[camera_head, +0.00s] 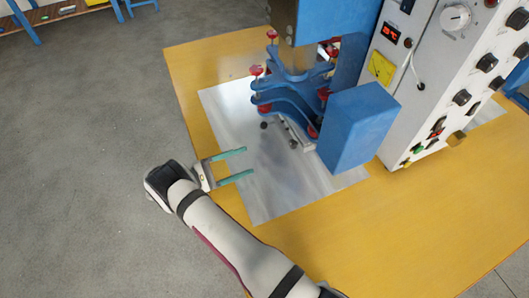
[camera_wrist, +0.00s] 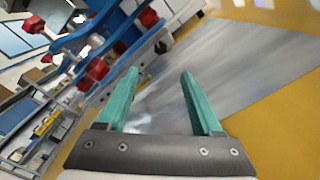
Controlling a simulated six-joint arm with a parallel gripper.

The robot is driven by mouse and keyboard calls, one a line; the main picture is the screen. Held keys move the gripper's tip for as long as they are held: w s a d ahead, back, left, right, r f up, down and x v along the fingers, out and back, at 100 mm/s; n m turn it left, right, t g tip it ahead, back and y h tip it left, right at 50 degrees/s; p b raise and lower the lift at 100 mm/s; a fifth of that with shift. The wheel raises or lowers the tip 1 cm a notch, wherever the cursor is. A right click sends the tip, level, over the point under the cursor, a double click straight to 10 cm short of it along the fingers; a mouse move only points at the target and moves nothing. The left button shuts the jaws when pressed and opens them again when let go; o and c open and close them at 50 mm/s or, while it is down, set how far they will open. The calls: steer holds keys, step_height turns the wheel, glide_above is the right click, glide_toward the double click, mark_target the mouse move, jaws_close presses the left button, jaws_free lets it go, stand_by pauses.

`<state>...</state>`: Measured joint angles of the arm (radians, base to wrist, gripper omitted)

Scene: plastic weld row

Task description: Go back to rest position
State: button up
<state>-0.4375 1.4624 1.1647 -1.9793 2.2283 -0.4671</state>
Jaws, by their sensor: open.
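My gripper (camera_head: 240,164) is open and empty, with its two teal fingers apart. In the head view it reaches in from the left over the near left edge of a grey metal plate (camera_head: 272,190) on a yellow table (camera_head: 420,215). Its fingers point right, toward a blue welding machine (camera_head: 360,125), and a gap separates them from it. In the wrist view the open fingers of my gripper (camera_wrist: 160,95) show with nothing between them. The plate (camera_wrist: 235,65) lies beyond them, and blue machine arms with red knobs (camera_wrist: 148,17) show at upper left.
A white control cabinet (camera_head: 425,70) with knobs and switches stands at the upper right. The blue clamp arms (camera_head: 285,95) with red knobs overhang the plate. The grey floor (camera_head: 90,150) left of the table is clear. A bench (camera_head: 70,15) stands at the far upper left.

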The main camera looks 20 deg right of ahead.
steer(key=shift+a, duration=1)
steer(key=s+d+r+m+g+y, duration=0.2)
steer(key=s+r+m+g+y, duration=0.15)
steer(key=s+r+y, duration=0.35)
steer(key=s+d+r+m+g+y, duration=0.2)
steer(key=s+r+m+y, duration=0.15)
steer(key=s+r, duration=0.45)
steer(key=s+a+r+m+t+y, duration=0.3)
steer(key=s+a+m+t+y, duration=0.2)
steer(key=s, duration=0.9)
steer(key=a+m+y, duration=0.2)
steer(key=a+y, duration=0.1)
steer(key=y, duration=0.1)
steer(key=shift+s+a+r, duration=0.15)
steer(key=shift+s+r, duration=0.05)
